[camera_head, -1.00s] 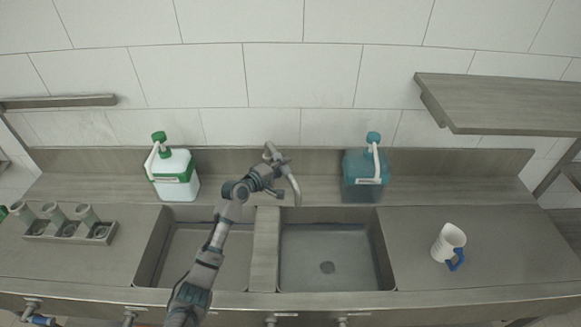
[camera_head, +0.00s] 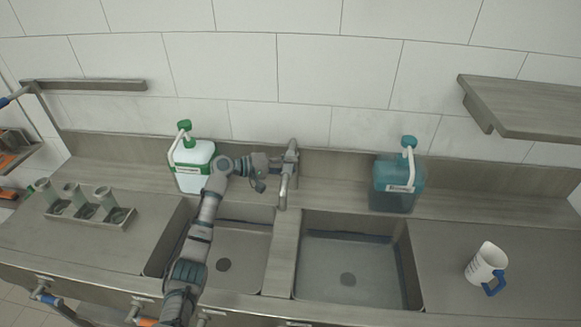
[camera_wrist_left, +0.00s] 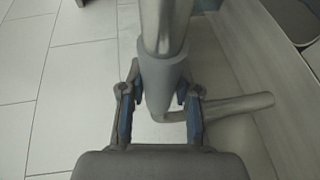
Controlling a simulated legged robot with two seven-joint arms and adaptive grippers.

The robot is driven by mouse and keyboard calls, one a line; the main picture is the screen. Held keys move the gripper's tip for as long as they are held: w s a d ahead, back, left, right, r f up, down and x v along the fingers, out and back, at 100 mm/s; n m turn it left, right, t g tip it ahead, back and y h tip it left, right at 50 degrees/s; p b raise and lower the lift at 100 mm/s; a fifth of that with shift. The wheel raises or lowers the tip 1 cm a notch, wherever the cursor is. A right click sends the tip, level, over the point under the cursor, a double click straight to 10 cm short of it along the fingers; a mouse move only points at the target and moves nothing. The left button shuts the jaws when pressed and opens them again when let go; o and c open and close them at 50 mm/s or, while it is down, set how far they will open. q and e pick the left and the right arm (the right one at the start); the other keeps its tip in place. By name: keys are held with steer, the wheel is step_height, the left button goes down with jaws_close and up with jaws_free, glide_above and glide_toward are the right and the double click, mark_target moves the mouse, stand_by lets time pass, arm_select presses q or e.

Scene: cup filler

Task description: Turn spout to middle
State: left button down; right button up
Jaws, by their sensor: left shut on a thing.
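The grey metal faucet (camera_head: 291,160) stands at the back of the sink, behind the divider between the two basins. Its spout (camera_head: 283,192) points forward and down over the divider. In the left wrist view, the fingers (camera_wrist_left: 159,105) lie on both sides of a thick, tapered grey part of the faucet (camera_wrist_left: 160,75). The exact contact is hard to see. My right gripper is not in view.
A white and green jug (camera_head: 195,165) stands behind the left basin (camera_head: 238,245), a teal jug (camera_head: 397,187) behind the right basin (camera_head: 345,255). A rack with cups (camera_head: 90,215) is at left, a white cup with blue handle (camera_head: 486,265) at right. A shelf (camera_head: 525,105) hangs upper right.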

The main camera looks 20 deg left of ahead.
arm_select(q)
steer(key=shift+f, duration=0.5)
steer(key=c, duration=1)
jaws_free()
steer(key=shift+o, duration=1)
steer(key=shift+r, duration=0.2)
steer(key=shift+s+a+r, duration=0.1)
steer(key=shift+s+a, duration=0.05)
steer(key=shift+a, duration=0.1)
steer(key=v, duration=1.1)
steer(key=shift+a, duration=0.3)
steer(key=shift+d, duration=0.1)
